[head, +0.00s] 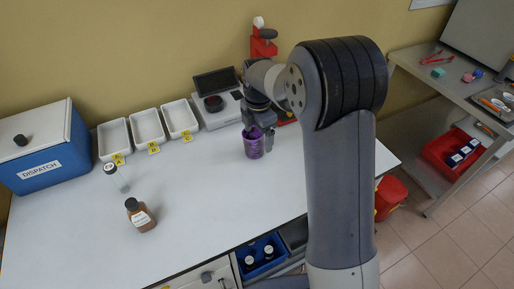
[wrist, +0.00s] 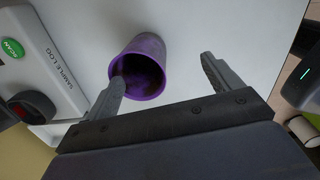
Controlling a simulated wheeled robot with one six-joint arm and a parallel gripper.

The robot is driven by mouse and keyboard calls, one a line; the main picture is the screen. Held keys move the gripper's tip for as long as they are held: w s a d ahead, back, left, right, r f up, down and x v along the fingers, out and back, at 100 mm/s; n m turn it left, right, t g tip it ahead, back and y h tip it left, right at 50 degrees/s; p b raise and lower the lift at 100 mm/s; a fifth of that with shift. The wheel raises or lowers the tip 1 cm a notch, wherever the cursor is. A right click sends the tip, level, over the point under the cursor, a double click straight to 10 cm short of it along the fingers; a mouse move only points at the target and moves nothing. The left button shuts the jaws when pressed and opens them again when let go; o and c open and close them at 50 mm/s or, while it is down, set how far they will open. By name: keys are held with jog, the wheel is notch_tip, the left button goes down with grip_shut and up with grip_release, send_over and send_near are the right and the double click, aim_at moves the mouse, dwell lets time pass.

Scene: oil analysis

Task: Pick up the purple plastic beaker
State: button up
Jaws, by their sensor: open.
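The purple plastic beaker (head: 253,148) stands on the white table, below my gripper (head: 259,127) in the head view. In the wrist view the beaker (wrist: 150,50) shows its open mouth toward the camera, with a dark inside. My gripper (wrist: 163,68) is open there, with nothing held. Its left finger overlaps the left side of the beaker's mouth; I cannot tell whether the tip is inside the rim or above it. The right finger is apart from the beaker, with bare table between them.
A sample-log device (head: 218,103) is close left of the beaker, with three white trays (head: 147,126) beyond it. A brown bottle (head: 140,215), a small vial (head: 116,177) and the blue dispatch box (head: 45,150) are left. The front middle of the table is clear.

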aim_at(257, 144)
jog(key=shift+w+a+f+p, duration=0.15)
jog(key=shift+f+p, duration=0.55)
jog(key=shift+f, duration=1.9)
jog(key=shift+c, duration=0.6)
grip_shut()
